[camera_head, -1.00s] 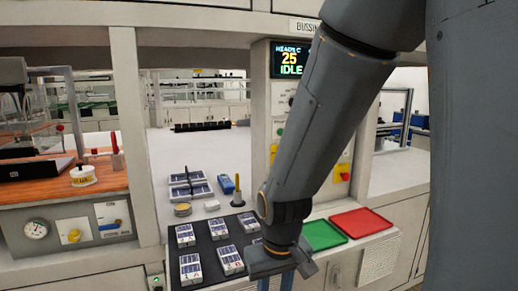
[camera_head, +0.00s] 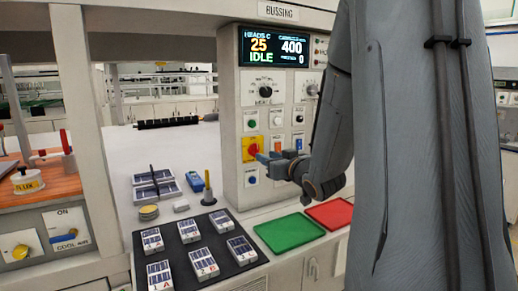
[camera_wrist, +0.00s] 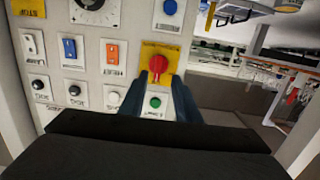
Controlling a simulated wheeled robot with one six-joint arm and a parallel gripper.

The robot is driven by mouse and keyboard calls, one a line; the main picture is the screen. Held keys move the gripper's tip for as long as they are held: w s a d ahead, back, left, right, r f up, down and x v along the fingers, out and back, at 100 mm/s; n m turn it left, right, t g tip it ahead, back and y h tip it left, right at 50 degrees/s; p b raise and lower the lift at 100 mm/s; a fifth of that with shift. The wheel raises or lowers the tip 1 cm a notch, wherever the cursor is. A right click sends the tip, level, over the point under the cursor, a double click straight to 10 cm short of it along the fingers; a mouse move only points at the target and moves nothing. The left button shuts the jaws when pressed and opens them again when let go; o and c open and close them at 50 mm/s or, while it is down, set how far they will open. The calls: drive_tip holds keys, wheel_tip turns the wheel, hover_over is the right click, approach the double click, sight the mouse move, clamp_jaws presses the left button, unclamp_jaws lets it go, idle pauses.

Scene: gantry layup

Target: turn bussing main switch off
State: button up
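The main switch (camera_head: 250,148) is a red rotary knob on a yellow plate, on the front of the panel under the BUSSING sign. It also shows in the wrist view, where the red knob (camera_wrist: 158,64) stands on its yellow plate; its exact handle angle is hard to read. My gripper (camera_head: 262,160) is in front of the panel, close to the lower right of the switch. In the wrist view its two dark blue fingers (camera_wrist: 161,88) are apart, with the red knob between and just beyond the tips. Contact cannot be told. Nothing is held.
A green button (camera_wrist: 155,102) and a blue button (camera_wrist: 170,8) flank the switch. Orange and blue rockers (camera_wrist: 112,50) sit beside it. The display (camera_head: 273,46) reads IDLE. Below are a black mat (camera_head: 215,257) with cells, a green tray (camera_head: 289,234) and a red tray (camera_head: 330,213).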

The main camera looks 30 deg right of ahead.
sight(257, 145)
drive_tip(key=shift+t+y, duration=0.3)
drive_tip(key=shift+t, duration=0.2)
drive_tip(key=shift+w+d+r+p, duration=0.1)
drive_tip(key=shift+w+r+p, duration=0.25)
drive_tip(key=shift+w, duration=0.9)
drive_tip(key=shift+w+d+r+p, duration=0.1)
drive_tip(key=shift+w+r+p, duration=0.2)
drive_tip(key=shift+w, duration=1)
drive_tip(key=shift+w+d+r+p, duration=0.1)
drive_tip(key=shift+w+r+p, duration=0.25)
drive_tip(key=shift+w, duration=0.9)
drive_tip(key=shift+f, duration=0.1)
clamp_jaws()
drive_tip(key=shift+a, duration=0.1)
drive_tip(key=shift+f, duration=0.1)
